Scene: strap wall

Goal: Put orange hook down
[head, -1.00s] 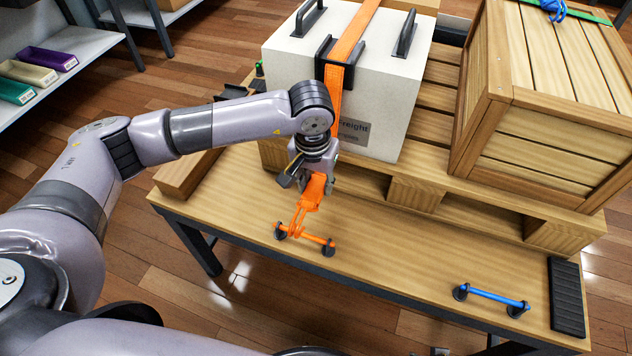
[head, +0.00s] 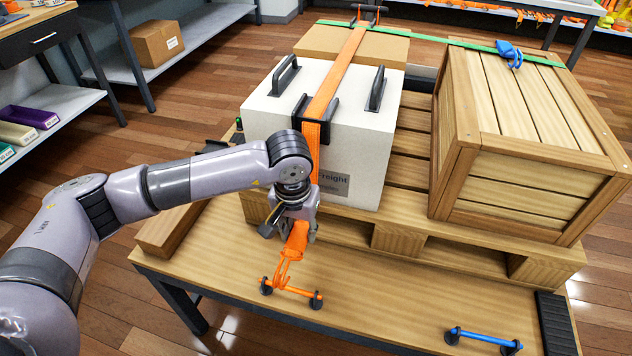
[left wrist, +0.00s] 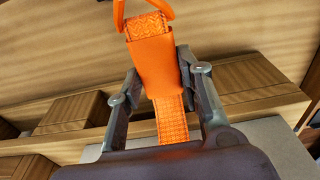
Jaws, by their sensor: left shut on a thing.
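My left gripper (head: 297,222) is shut on the orange hook (head: 294,243), low over the front of the table. The hook's sleeve and webbing lie between the fingers in the left wrist view (left wrist: 155,68), and its wire end runs out of the top of that picture. In the head view the wire end reaches down to the orange bar (head: 291,288) with black end mounts at the table's front edge. I cannot tell whether the hook is around the bar or just beside it. My right gripper is not in view.
A white freight box (head: 365,130) with an orange strap (head: 333,80) and a wooden crate (head: 535,160) stand on a pallet (head: 430,238). A blue bar (head: 484,338) is at the front right. The table top between the bars is clear.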

